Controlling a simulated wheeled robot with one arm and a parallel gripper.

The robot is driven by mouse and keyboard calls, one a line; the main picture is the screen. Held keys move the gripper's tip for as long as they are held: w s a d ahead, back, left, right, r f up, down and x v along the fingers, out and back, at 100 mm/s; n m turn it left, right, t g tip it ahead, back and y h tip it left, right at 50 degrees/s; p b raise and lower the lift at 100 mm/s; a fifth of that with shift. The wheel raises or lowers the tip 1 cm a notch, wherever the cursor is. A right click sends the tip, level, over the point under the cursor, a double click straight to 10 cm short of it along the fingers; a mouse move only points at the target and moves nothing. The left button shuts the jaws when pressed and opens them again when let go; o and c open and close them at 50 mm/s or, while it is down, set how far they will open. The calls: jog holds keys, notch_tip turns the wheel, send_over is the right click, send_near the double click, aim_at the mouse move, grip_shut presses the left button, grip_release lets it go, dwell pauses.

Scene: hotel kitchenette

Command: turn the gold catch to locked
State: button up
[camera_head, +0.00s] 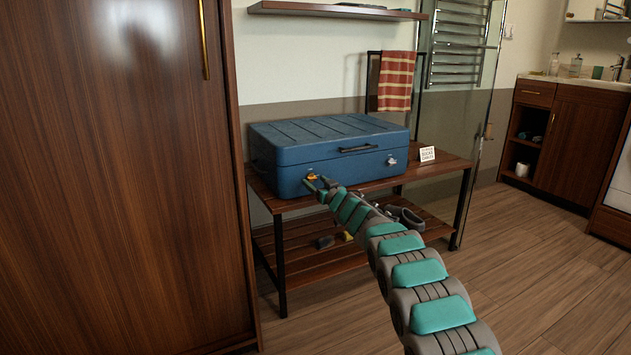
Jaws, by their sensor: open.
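A blue suitcase (285,162) lies closed on the top of a wooden rack, with a dark handle (357,148) on its front. The gold catch (312,177) is on the left part of the suitcase front. A silver catch (391,161) is on the right part. My gripper (314,184) is open at the gold catch, its fingertips close around or just in front of it. I cannot tell whether they touch it. The fingers partly cover the catch, and its turn position is too small to read.
The wooden rack (440,167) has a lower shelf with dark shoes or straps and small items. A small white sign (427,154) stands right of the suitcase. A tall wooden wardrobe (110,180) is close at left. A striped towel (396,81) hangs behind. Floor at right is clear.

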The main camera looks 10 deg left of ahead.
jog(key=shift+w+a+f, duration=0.15)
jog(key=shift+w, duration=0.2)
grip_shut()
dwell(0.6)
